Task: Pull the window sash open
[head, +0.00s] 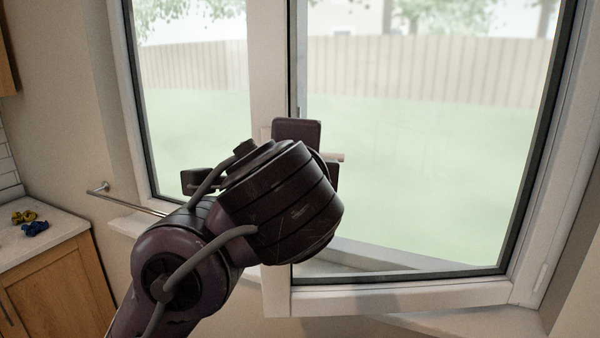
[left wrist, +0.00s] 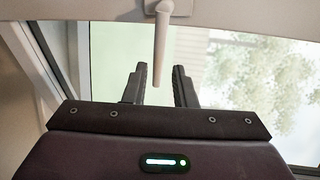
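The window sash (head: 400,297) is the white-framed pane on the right of the head view. It appears ajar, its lower left corner standing out over the sill. The sash's light handle (head: 335,157) shows just past my wrist; it also shows in the left wrist view (left wrist: 161,40), hanging down from its white base. My left gripper (left wrist: 160,67) is open, with the handle's lower end showing between its two dark fingers and a gap on each side. In the head view my wrist hides the fingers. My right gripper is not in view.
A fixed pane (head: 195,90) is to the left of the sash. A metal rail (head: 135,203) sticks out along the wall below it. A wooden cabinet (head: 60,285) with a pale counter stands at the lower left, with small yellow (head: 25,217) and blue (head: 35,228) items on top.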

